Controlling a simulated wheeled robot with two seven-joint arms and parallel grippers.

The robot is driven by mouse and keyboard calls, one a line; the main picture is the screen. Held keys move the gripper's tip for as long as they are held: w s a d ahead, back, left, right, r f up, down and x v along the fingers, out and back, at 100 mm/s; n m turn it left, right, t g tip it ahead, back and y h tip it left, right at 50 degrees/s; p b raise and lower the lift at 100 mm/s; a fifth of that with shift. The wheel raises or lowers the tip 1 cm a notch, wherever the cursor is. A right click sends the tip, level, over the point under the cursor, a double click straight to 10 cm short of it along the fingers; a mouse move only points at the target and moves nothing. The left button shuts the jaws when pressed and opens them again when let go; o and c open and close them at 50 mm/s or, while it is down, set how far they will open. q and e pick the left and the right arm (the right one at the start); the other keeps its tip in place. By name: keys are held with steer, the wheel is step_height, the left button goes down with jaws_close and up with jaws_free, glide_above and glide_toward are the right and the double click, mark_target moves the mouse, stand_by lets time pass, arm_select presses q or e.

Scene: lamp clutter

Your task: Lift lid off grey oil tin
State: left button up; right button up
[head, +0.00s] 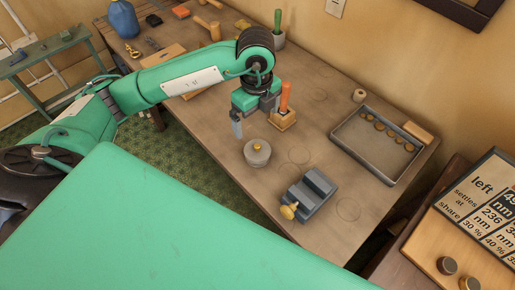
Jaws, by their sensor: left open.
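The grey oil tin (258,158) stands upright on the wooden workbench, with its lid on top. The lid's small yellow knob (257,147) faces up. My left gripper (252,121) is open and empty, pointing down above and slightly behind the tin, apart from it. One finger shows clearly at its left; the other is hard to make out. My right gripper is not in view.
A wooden block (283,121) holding an orange-handled tool stands close behind the gripper. A grey vise-like block (311,190) with a brass knob sits right of the tin. A grey tray (352,150) with several round pieces lies farther right.

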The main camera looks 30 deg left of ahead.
arm_select(q)
glide_above(258, 145)
steer(key=f, duration=0.5)
steer(key=s+f, duration=0.1)
steer(key=f, duration=0.1)
steer(key=shift+f+p, duration=0.15)
steer(key=shift+p, duration=0.2)
steer(key=shift+w+f, duration=0.1)
steer(key=shift+f, duration=0.3)
steer(key=shift+w+f, duration=0.1)
steer(key=shift+f, duration=0.35)
steer(key=f, duration=0.1)
steer(key=f+p, duration=0.1)
steer(key=f, duration=0.1)
steer(key=shift+w+f, duration=0.3)
steer(key=shift+f, duration=0.5)
steer(key=shift+c, duration=0.2)
steer(key=c, duration=1)
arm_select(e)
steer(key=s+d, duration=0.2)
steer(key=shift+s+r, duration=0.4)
